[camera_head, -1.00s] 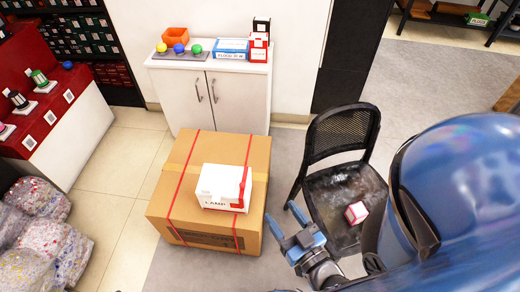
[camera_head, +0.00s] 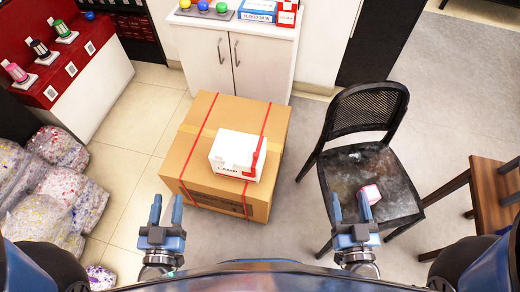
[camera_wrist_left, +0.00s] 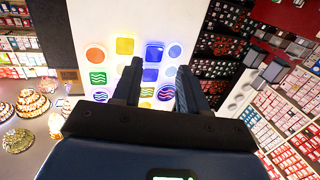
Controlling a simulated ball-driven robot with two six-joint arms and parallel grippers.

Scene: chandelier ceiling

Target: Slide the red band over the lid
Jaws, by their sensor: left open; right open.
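A white box (camera_head: 232,152) with dark printing lies on top of a large cardboard box (camera_head: 238,112) in the head view. A red band (camera_head: 258,158) shows at the white box's right side, with a short hooked end low on its front. I cannot tell whether it is loose or wraps around. No separate lid can be made out. My left gripper (camera_head: 166,212) is open and empty, in front and left of the cardboard box. It also shows open in the left wrist view (camera_wrist_left: 158,88). My right gripper (camera_head: 351,212) is open, in front of the black chair, apart from the boxes.
Thin red straps cross the cardboard box. A black chair (camera_head: 346,180) at right holds a small pink-white cube (camera_head: 371,194). A wooden chair (camera_head: 492,190) stands far right. A white cabinet (camera_head: 222,70) stands behind, and speckled bags (camera_head: 75,200) lie left. Grey floor is free between box and chair.

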